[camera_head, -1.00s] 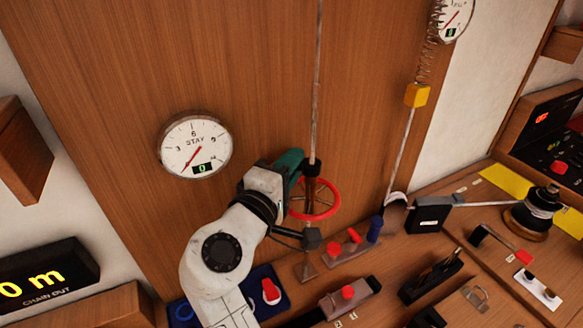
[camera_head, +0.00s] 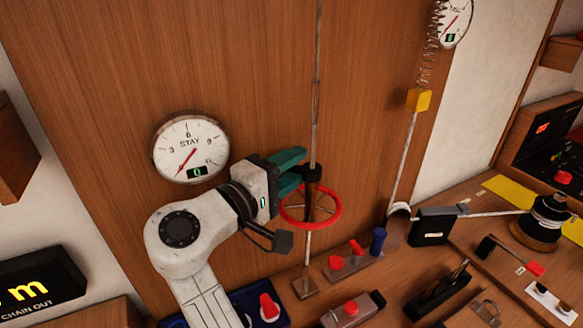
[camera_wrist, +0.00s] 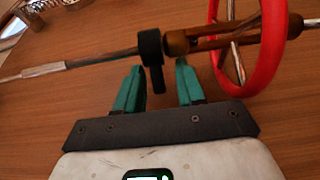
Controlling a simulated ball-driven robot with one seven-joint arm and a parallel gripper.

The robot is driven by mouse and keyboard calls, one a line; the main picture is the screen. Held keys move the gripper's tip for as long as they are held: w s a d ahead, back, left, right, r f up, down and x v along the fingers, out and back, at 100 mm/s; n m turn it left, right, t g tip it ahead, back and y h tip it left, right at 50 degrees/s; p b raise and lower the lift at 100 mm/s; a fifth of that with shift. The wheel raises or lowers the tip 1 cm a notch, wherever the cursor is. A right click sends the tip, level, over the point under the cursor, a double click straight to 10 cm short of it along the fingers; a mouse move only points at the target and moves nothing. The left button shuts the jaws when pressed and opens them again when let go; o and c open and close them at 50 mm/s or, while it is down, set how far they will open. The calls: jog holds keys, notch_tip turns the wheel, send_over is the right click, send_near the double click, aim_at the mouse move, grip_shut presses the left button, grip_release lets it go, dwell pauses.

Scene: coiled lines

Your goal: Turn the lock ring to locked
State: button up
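The lock ring looks to be the black collar (camera_head: 313,173) on the thin upright rod (camera_head: 316,95), just above the red handwheel (camera_head: 338,212). In the wrist view the black collar (camera_wrist: 150,48) has a short tab pointing toward my palm. My gripper (camera_head: 302,167) has two green fingers, spread apart, reaching toward the collar from the left. In the wrist view my gripper (camera_wrist: 160,76) has the tab between its fingers, close to the left finger; I cannot tell whether they touch. The right finger is clear of the tab, beside the brown barrel (camera_wrist: 210,38).
The red handwheel's rim is close to my right finger in the wrist view. A STAY dial (camera_head: 190,147) is on the wooden panel to the left. Below are a bench block with red and blue knobs (camera_head: 378,240) and a blue tray (camera_head: 247,297).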

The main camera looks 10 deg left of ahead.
jog(key=shift+s, duration=0.1)
jog(key=b+v, duration=0.2)
jog(key=v, duration=0.8)
jog(key=shift+s+a, duration=0.2)
jog(key=shift+a, duration=0.1)
jog(key=shift+r, duration=0.1)
